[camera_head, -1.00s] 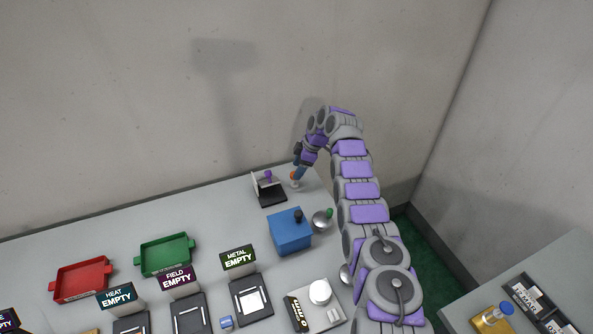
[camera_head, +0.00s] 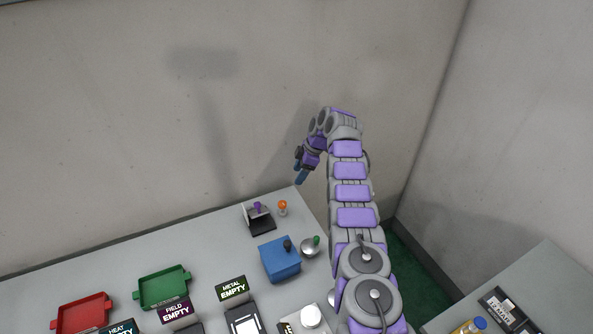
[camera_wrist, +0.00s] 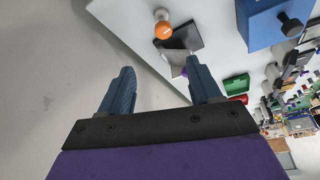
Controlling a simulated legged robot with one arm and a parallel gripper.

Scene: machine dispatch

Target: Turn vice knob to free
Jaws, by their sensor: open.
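A small device with a black base and a pale upright plate (camera_head: 256,217) stands near the table's back edge. It carries a purple knob (camera_head: 257,207); I cannot tell for sure that this is the vice. Just right of it is an orange knob (camera_head: 282,205) on a pale foot. In the wrist view the orange knob (camera_wrist: 163,30) and the dark device (camera_wrist: 184,36) lie beyond my fingers. My gripper (camera_head: 301,179) is open and empty, above and apart from the orange knob. Its two blue fingers (camera_wrist: 162,75) are spread, with nothing between them.
A blue box (camera_head: 280,260) with a black knob and a grey round part with a green knob (camera_head: 311,247) stand nearer. Green (camera_head: 163,288) and red (camera_head: 82,314) trays lie left. A wall rises behind the table; another table (camera_head: 540,275) stands right.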

